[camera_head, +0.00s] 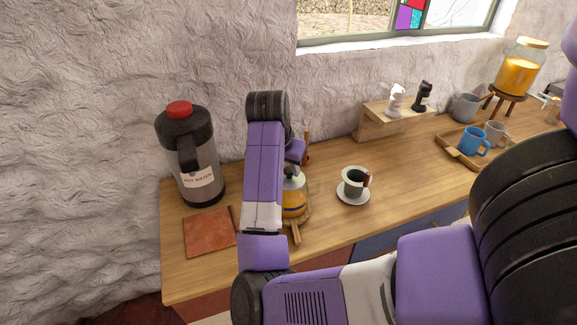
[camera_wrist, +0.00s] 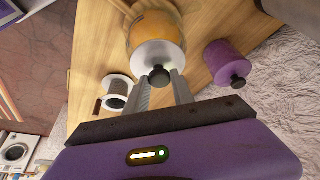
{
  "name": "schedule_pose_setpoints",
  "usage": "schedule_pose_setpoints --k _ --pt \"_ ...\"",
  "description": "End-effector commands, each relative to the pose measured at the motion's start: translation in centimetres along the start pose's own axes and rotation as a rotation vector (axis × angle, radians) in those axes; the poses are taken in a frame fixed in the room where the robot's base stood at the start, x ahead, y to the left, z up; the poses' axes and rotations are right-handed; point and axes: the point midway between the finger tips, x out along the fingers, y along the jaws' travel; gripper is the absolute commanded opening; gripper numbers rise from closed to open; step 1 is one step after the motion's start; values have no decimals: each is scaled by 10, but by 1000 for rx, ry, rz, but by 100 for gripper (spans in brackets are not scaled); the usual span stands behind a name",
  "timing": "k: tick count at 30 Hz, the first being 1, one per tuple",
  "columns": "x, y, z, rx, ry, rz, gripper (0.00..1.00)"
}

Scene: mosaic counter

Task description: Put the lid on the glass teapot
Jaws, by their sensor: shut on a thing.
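The glass teapot (camera_head: 293,208) holds amber liquid and stands on the counter, partly hidden behind my arm. In the wrist view the teapot (camera_wrist: 152,28) shows beyond the lid. The lid (camera_wrist: 150,52) is a pale disc with a round black knob. It lies over the teapot's top; I cannot tell whether it rests on the rim or hangs just above. My gripper (camera_wrist: 160,82) is shut on the lid's knob, one finger on each side.
A hot-water flask (camera_head: 199,160) with a red top and a brown mat (camera_head: 209,233) are left of my arm. A cup (camera_head: 354,181) on a saucer stands to the right. A purple cylinder with a black knob (camera_wrist: 226,62) stands near the wall. A tray (camera_head: 457,153) with mugs is farther right.

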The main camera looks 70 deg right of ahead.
Motion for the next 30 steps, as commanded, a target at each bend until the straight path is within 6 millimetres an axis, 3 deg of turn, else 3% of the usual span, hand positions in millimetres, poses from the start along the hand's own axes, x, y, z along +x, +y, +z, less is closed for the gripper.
schedule_pose_setpoints --k 5,6,9,16,19,30 --pt "0 0 0 0 0 0 0" --pt "0 0 0 0 0 0 37" --pt "0 0 0 0 0 0 55" --pt "0 0 0 0 0 0 57" --pt "0 0 0 0 0 0 76" --pt "-2 0 -1 0 0 0 76"
